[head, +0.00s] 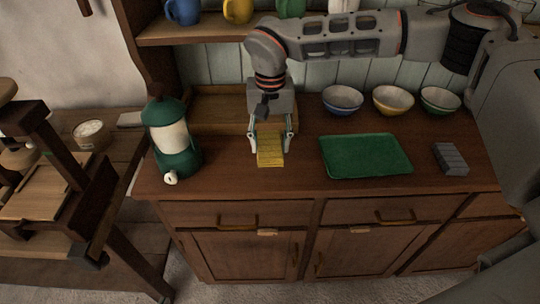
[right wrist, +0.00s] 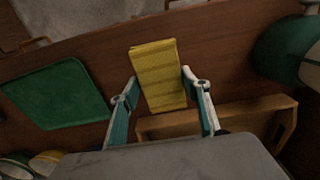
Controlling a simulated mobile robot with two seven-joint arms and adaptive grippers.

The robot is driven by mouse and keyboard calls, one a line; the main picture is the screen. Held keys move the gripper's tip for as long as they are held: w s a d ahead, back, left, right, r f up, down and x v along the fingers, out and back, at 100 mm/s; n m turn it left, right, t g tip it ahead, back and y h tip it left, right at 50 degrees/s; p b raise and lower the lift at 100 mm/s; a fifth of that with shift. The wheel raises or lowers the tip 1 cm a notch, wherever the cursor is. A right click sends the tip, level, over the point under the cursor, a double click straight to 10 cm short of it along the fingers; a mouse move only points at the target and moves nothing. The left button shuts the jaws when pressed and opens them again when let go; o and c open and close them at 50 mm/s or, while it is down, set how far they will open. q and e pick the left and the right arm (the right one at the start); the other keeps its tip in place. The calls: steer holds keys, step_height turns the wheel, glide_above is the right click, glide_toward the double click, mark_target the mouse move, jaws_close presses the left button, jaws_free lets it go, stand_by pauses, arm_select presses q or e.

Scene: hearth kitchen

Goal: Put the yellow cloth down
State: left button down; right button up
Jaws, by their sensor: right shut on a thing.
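The yellow cloth (head: 270,153) is a folded, ribbed rectangle over the wooden counter, left of the green tray. My right gripper (head: 269,143) reaches in from the right and points down, shut on the cloth. In the right wrist view the cloth (right wrist: 158,75) sits between the two fingers (right wrist: 160,88), its far end sticking out past them. I cannot tell whether its lower edge touches the counter. My left gripper is not in view.
A green tray (head: 364,171) lies to the right, with a grey block (head: 450,159) beyond it. A green lantern-like dispenser (head: 171,140) stands left. A wooden box (head: 215,104) and several bowls (head: 342,100) line the back. The front counter strip (head: 240,181) is clear.

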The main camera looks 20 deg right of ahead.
mark_target(270, 145)
steer(key=shift+f, duration=2.5)
steer(key=shift+f, duration=0.1)
steer(key=o, duration=1)
step_height(270, 145, up, 12)
steer(key=shift+r, duration=0.1)
steer(key=shift+s, duration=0.1)
